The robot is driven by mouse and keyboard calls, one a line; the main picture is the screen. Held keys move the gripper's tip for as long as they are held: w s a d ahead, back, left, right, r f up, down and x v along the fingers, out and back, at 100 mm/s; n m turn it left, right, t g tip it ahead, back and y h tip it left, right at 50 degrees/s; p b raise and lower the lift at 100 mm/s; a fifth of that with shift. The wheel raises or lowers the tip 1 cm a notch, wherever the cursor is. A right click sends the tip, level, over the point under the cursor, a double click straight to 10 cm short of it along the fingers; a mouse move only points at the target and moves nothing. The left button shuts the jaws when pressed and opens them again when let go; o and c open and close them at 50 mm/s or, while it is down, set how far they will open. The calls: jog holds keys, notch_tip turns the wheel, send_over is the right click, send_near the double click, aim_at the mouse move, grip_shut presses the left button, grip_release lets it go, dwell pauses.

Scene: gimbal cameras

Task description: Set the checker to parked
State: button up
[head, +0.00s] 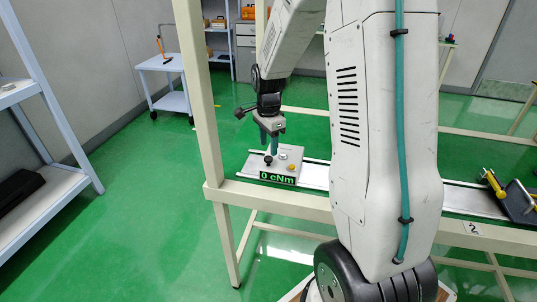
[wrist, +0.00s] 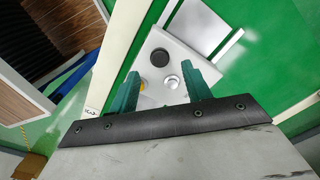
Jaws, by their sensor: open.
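The checker (head: 255,165) is a grey box on a rail, with a black display (head: 277,178) on its front reading "0 cNm" in green. On its top are a black knob (head: 268,160), a round silver part (head: 283,155) and a small yellow button (head: 291,167). In the wrist view the black knob (wrist: 159,59), silver part (wrist: 172,81) and yellow button (wrist: 142,85) show from above. My gripper (head: 272,148) is over the checker, its teal fingers pointing down. In the wrist view my gripper (wrist: 166,76) is open, with the silver part between the fingers and nothing held.
The rail (head: 315,174) runs along a cream bench frame (head: 330,208), whose upright post (head: 197,95) stands left of the checker. A dark stand with a yellow-handled tool (head: 493,184) is at the right. A white cart (head: 165,65) and shelving (head: 45,205) stand left across green floor.

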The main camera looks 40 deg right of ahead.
aim_at(268, 158)
jog(key=shift+f, duration=2.35)
grip_shut()
jog(key=shift+w+a+r, duration=0.1)
jog(key=shift+w+a, duration=0.55)
jog(key=shift+w, duration=0.2)
jog(key=shift+w+a, duration=0.65)
jog(key=shift+w, duration=0.2)
grip_release()
jog(key=shift+w+a, duration=0.1)
jog(key=shift+a, duration=0.1)
jog(key=shift+d, duration=0.15)
notch_tip(268, 158, up, 8)
